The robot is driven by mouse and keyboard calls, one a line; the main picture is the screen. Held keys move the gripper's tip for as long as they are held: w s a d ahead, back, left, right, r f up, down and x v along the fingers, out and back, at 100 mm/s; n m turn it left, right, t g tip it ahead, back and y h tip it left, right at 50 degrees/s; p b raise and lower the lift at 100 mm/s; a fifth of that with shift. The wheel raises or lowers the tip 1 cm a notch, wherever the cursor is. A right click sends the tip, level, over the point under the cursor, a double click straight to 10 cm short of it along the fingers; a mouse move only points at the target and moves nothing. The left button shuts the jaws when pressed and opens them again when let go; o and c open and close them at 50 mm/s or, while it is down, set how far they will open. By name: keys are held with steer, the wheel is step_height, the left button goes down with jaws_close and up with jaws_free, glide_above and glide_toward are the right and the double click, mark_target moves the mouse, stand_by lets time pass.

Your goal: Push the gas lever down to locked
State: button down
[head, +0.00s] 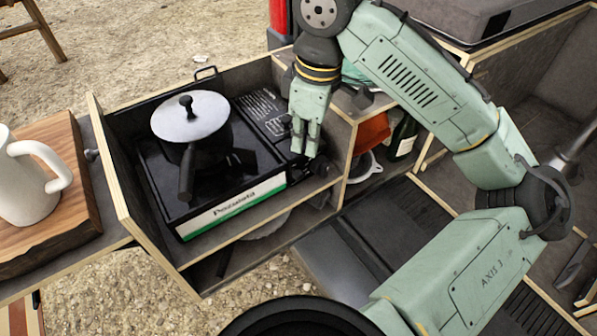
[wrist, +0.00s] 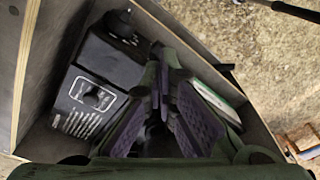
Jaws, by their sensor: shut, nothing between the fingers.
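The black camping stove (head: 200,213) sits in the wooden pull-out drawer, with a lidded pot (head: 190,115) on it. Its right-hand section has a printed lid (head: 262,104), which also shows in the wrist view (wrist: 80,122) with a pale-outlined slot (wrist: 93,96). A dark round knob (head: 320,168) is at the stove's front right corner; it also shows in the wrist view (wrist: 118,22). I cannot clearly make out the gas lever; my fingers may cover it. My gripper (head: 303,148) points down, shut and empty, over the stove's right front part; contact is unclear.
The drawer's wooden walls (head: 118,180) surround the stove closely. A wooden board (head: 78,190) with a white mug (head: 28,185) is at the left. A shelf with a green bottle (head: 403,138) and an orange item (head: 372,131) stands right of my gripper.

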mark_target(301, 175)
steer(key=shift+w+a+f+b, duration=0.1)
steer(key=shift+a+f+b, duration=0.1)
steer(key=shift+f+b, duration=1.55)
steer(key=shift+w+a+f+b, duration=0.1)
steer(key=shift+a+f+b, duration=0.05)
steer(key=shift+f+b, duration=1.6)
step_height(301, 175, down, 2)
steer(key=shift+s+f+b, duration=0.1)
steer(key=shift+f+b, duration=0.05)
steer(key=shift+b, duration=0.45)
steer(key=d, duration=0.1)
steer(key=d+p, duration=0.1)
steer(key=d+r, duration=0.1)
steer(key=shift+s+p, duration=0.35)
steer(key=shift+r, duration=0.1)
step_height(301, 175, up, 12)
steer(key=d, duration=0.1)
steer(key=shift+s, duration=0.2)
